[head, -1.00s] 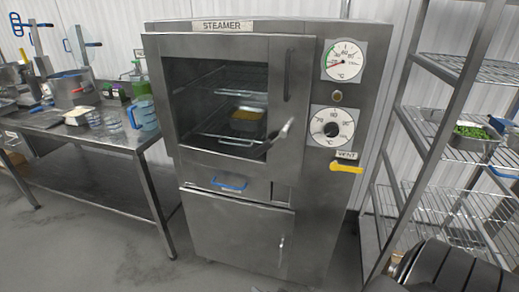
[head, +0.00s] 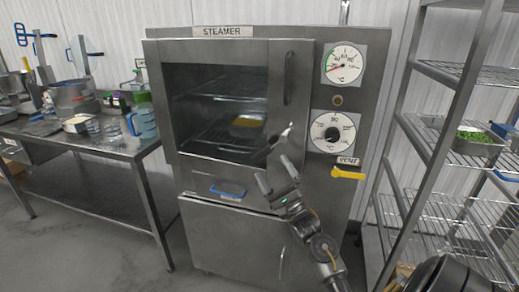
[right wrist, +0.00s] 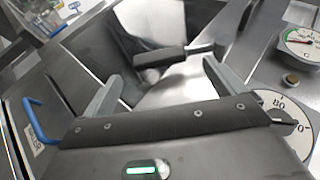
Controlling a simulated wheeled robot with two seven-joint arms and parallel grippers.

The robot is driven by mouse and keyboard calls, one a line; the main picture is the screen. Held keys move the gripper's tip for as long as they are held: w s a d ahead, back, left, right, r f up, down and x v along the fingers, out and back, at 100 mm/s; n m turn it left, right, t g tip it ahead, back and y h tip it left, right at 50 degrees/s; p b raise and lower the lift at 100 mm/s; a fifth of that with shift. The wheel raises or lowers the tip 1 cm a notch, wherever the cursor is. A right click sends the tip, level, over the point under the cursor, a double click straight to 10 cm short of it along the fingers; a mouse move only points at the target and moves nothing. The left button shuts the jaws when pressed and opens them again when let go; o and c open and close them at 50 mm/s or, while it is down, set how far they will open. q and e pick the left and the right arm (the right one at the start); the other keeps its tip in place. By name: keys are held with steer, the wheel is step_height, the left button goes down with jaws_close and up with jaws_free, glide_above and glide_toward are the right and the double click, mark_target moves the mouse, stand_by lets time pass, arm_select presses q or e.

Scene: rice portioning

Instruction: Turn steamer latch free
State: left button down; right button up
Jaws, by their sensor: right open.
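The steamer (head: 222,175) is a grey metal cabinet with a glass door. Its latch (head: 284,135) is a short lever at the right edge of the door, tilted up to the right. My right gripper (head: 277,174) is open and empty just below the latch. In the right wrist view, the open fingers (right wrist: 158,66) point towards the latch's dark bar (right wrist: 160,57), which shows beyond and between the fingertips. I cannot tell whether they touch it. A yellow pan of food (head: 245,127) sits behind the glass. My left gripper is out of view.
A yellow vent handle (head: 348,174) and a dial (head: 333,132) are right of the latch. A blue handle (head: 228,191) is below the door. A wire rack (head: 455,145) stands right, a steel table (head: 85,143) left.

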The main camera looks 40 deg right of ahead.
mark_target(262, 152)
steer(key=p+x, duration=0.1)
steer(key=x, duration=0.6)
steer(key=shift+w+r, duration=0.15)
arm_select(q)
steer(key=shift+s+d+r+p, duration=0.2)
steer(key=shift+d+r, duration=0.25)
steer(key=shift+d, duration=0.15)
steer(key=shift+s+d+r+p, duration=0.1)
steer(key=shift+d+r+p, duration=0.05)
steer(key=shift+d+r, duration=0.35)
arm_select(e)
steer(key=shift+w+r, duration=0.3)
steer(key=shift+w, duration=0.2)
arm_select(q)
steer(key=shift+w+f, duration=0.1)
arm_select(e)
steer(key=shift+c, duration=0.3)
steer(key=c, duration=1.3)
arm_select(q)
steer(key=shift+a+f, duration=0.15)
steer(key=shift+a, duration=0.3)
